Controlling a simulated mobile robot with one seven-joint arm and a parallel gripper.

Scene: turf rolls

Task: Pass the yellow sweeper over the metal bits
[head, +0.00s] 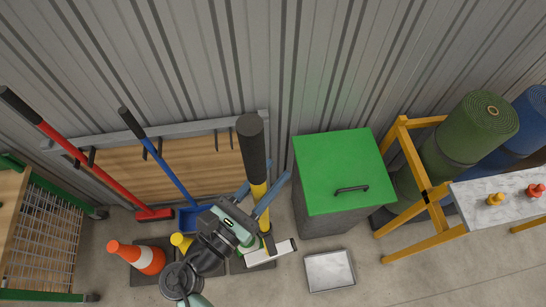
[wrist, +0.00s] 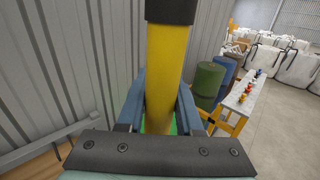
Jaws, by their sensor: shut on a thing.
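The yellow sweeper (head: 258,188) stands near the middle of the head view, with a black grip at its top and a pale bar-shaped head (head: 271,253) low by the floor. I cannot tell whether that head touches the floor. My gripper (head: 261,194) has its blue fingers on both sides of the yellow pole and is shut on it. In the wrist view the yellow pole (wrist: 166,65) rises between the fingers, close to upright. I cannot make out any metal bits; my arm hides part of the floor.
A grey bin with a green lid (head: 344,170) stands right of the sweeper. A pale square tray (head: 329,271) lies before it. A red broom (head: 80,155), blue-handled tool (head: 165,165) and orange cone (head: 148,260) are left. A yellow rack (head: 408,165) is right. Floor at lower right is clear.

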